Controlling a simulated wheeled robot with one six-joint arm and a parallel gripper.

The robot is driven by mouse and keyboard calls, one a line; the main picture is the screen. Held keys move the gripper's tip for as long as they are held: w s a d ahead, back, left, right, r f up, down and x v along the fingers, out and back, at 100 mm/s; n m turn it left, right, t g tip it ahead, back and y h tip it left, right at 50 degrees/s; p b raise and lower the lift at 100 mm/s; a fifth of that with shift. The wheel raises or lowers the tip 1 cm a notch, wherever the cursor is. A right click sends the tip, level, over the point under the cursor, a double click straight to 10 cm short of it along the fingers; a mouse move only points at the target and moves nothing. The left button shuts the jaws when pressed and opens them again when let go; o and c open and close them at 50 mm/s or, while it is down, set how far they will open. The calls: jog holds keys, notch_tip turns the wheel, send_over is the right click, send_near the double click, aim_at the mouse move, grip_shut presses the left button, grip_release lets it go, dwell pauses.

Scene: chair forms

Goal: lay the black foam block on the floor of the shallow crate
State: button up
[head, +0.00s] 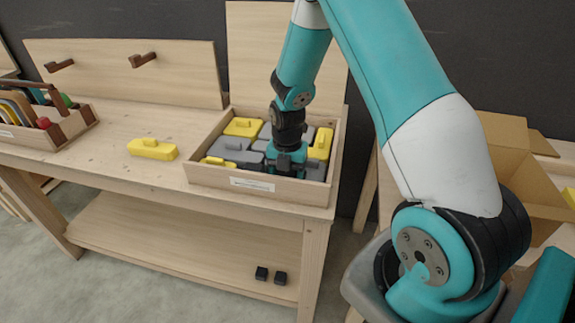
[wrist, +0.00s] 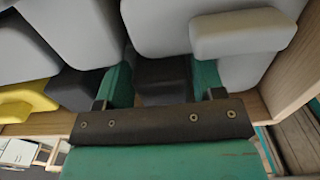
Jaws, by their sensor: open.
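The shallow wooden crate (head: 215,178) stands on the bench top, with grey and yellow foam blocks lying in it. My gripper (head: 287,164) is down inside the crate, at its front right. In the wrist view, the open fingers of my gripper (wrist: 162,78) stand on either side of a dark block (wrist: 163,72), which looks like the black foam block. Whether the fingers touch it, and whether it rests on the crate floor, I cannot tell. In the head view my gripper mostly hides that spot.
Grey blocks (wrist: 170,25) crowd close around my fingers, and the crate's wall is near. A yellow block (head: 152,149) lies on the bench, left of the crate. A wooden tote (head: 45,135) stands farther left. Two small black cubes (head: 262,273) sit on the lower shelf. A cardboard box (head: 525,160) is at right.

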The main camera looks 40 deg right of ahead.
notch_tip(320, 180, up, 12)
jog(key=f+b, duration=0.1)
jog(key=b, duration=0.1)
jog(key=s+a+r+m+y, duration=0.1)
jog(key=s+a+r+m, duration=0.3)
jog(key=a, duration=0.3)
jog(key=s+a+r+m+y, duration=0.1)
jog(key=s+a+r+m, duration=0.35)
jog(key=a, duration=0.25)
jog(key=s+a+r+m+y, duration=0.1)
jog(key=s+a+m, duration=0.3)
jog(key=s, duration=0.3)
jog(key=s+a+r+m+y, duration=0.1)
jog(key=s+a+r+m, duration=0.1)
jog(key=s+a+m, duration=0.2)
jog(key=s+m, duration=0.2)
jog(key=shift+s+a+r, duration=0.25)
jog(key=shift+s, duration=0.15)
